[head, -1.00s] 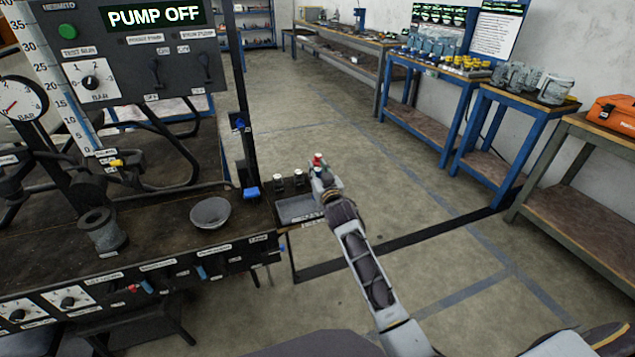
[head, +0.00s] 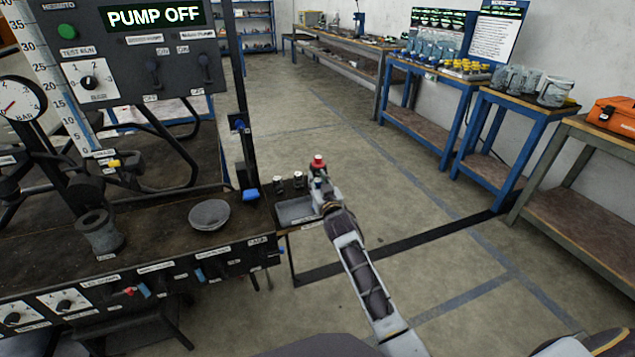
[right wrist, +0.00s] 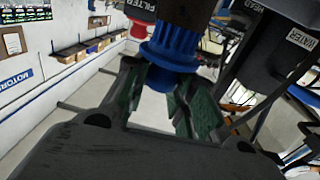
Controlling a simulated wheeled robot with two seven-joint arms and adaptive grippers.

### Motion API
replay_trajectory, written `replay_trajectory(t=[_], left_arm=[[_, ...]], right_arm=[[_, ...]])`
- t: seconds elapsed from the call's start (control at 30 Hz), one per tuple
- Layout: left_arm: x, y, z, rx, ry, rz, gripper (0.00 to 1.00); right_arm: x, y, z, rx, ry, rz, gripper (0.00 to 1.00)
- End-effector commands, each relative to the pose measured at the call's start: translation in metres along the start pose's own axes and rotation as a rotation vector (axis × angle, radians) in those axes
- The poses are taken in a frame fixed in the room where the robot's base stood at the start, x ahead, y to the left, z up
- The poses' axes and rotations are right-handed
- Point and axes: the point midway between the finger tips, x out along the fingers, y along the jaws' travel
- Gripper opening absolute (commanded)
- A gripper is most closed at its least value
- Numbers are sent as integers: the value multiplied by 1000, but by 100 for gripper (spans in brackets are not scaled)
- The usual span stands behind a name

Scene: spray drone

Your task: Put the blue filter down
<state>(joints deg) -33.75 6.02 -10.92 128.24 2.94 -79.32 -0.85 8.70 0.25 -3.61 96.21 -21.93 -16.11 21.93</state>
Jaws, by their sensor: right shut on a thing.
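My right gripper (head: 319,190) is at the small side shelf off the right end of the bench. In the right wrist view its green-padded fingers (right wrist: 170,95) are shut on the blue filter (right wrist: 172,42), a ribbed blue piece with a narrower lower end. In the head view only a small bit of blue (head: 317,183) shows at the gripper. A red-topped piece (head: 318,162) stands just beyond it; its dark body carries a FILTER label in the wrist view. I cannot tell whether the filter touches anything beneath it. My left gripper is not in view.
A shallow grey tray (head: 296,211) lies left of the gripper, with two white-topped dark fittings (head: 288,182) behind it. A grey bowl (head: 209,215) and a grey spool-like part (head: 98,232) stand on the bench.

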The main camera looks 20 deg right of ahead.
Motion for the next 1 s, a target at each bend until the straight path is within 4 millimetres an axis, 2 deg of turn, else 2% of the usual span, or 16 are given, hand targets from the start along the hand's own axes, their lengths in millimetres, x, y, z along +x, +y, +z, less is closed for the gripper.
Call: replay_trajectory(t=[0.2,0.23,0.4,0.83,1.0], left_arm=[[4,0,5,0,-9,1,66],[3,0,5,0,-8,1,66],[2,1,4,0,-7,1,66],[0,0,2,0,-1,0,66],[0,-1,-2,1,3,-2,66]], right_arm=[[0,0,3,0,0,0,0],[0,0,3,0,0,0,28],[0,0,2,0,0,0,47],[0,0,-1,0,1,0,47],[-7,0,0,0,-1,0,47]])
